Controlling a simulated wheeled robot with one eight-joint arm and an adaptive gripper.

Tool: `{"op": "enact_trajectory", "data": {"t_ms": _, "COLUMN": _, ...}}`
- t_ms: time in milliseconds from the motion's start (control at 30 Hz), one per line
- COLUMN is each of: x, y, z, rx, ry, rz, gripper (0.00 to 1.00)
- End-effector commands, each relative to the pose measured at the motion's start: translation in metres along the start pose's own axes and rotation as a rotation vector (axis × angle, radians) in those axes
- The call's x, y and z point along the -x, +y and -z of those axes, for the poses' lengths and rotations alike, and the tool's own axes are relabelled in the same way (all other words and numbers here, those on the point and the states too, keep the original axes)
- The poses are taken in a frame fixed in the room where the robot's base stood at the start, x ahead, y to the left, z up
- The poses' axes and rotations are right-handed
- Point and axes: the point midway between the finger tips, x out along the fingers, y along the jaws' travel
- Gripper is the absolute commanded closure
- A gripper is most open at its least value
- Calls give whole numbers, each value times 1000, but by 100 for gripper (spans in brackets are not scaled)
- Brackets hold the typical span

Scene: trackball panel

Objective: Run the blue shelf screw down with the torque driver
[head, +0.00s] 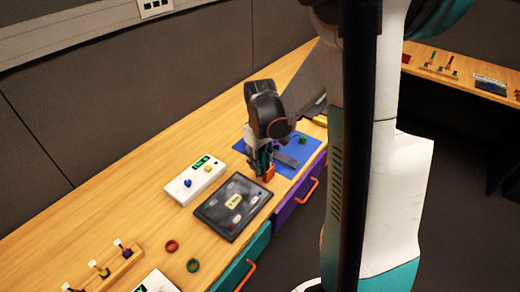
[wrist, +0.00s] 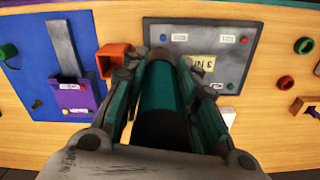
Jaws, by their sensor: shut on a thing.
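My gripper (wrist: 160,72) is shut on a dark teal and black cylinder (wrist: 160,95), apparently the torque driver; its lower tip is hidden. In the head view my gripper (head: 262,160) hangs over the bench beside the dark panel (head: 211,205), near its far edge. In the wrist view the dark panel (wrist: 205,28) carries small blue, red and green round heads at its corners. The blue head (wrist: 163,37), possibly the blue shelf screw, is just beyond the driver. I cannot tell whether the driver touches anything.
An orange square holder (wrist: 114,60) stands close left of my gripper in the wrist view. A blue mat (head: 298,154) lies beside it. A white box (head: 205,170) with a blue knob, a red ring (head: 171,246) and a green ring (head: 193,265) lie elsewhere on the bench.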

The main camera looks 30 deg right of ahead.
Motion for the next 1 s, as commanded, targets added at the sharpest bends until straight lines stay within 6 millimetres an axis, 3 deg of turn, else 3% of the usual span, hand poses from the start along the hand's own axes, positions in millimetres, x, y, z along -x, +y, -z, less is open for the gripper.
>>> {"op": "enact_trajectory", "data": {"t_ms": 1000, "x": -64, "y": 0, "z": -1, "rx": 0, "ry": 0, "rz": 0, "gripper": 96}}
